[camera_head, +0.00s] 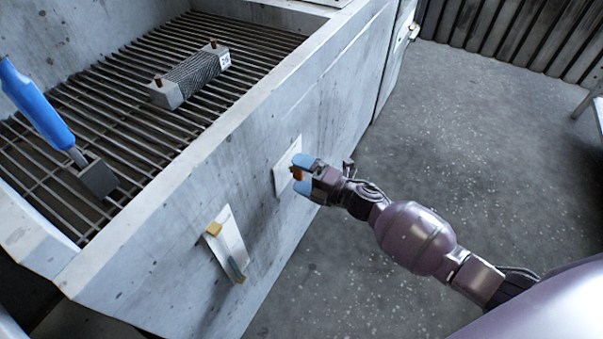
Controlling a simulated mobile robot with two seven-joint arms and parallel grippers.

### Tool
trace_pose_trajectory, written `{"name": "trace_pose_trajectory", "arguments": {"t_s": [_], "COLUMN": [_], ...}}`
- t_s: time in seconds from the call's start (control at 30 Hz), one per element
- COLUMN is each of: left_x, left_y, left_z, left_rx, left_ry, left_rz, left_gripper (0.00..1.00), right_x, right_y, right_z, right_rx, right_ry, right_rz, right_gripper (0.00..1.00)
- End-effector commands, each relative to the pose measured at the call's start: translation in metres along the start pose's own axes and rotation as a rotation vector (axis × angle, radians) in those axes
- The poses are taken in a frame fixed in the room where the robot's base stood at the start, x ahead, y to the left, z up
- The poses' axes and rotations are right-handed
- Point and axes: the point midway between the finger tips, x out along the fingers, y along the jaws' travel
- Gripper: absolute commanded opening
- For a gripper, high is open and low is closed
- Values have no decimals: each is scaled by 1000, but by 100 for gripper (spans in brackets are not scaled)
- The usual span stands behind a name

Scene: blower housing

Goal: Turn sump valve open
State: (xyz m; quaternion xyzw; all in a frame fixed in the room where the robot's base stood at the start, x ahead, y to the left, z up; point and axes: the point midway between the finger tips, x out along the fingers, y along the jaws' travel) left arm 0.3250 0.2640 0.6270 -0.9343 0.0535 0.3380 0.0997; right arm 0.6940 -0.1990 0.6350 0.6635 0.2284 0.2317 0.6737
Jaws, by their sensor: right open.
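A small orange-brown knob (297,173) sits on a white plate (284,169) on the front wall of the grey housing. My right gripper (303,174) is at this plate, with its light blue fingertips open above and below the knob. I cannot tell whether the fingers touch it. A second white plate (229,240), lower left on the same wall, has a yellow piece (214,229) at its top and a grey-blue piece (236,271) near its bottom. No readable label shows which of these is the sump valve. My left gripper is not in view.
The housing (190,190) has a slatted metal grate (120,110) inside its rim. A grey ribbed block (193,78) with copper-coloured ends lies on the grate. A blue-handled tool (40,105) with a flat dark head rests at left. The concrete floor (480,140) at right is clear.

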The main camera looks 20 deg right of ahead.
Motion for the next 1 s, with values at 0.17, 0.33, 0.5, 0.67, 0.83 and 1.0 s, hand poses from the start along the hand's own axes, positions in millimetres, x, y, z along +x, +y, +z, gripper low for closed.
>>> {"name": "trace_pose_trajectory", "arguments": {"t_s": [0.17,0.33,0.5,0.67,0.83,1.0], "left_x": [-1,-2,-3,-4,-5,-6], "left_y": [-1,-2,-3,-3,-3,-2], "left_z": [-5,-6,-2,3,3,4], "left_rx": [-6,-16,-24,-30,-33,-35], "left_ry": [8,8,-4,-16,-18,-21], "left_rz": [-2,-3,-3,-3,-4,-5], "left_gripper": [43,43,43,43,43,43], "right_x": [-20,-51,-80,-98,-106,-106], "right_y": [2,2,2,1,1,0], "right_z": [1,1,1,1,0,0], "right_rx": [-1,-2,-2,-2,-2,-2], "right_ry": [-1,-2,-3,-2,-1,-1], "right_rz": [0,0,0,0,0,0], "right_gripper": [98,98,98,98,98,98]}}
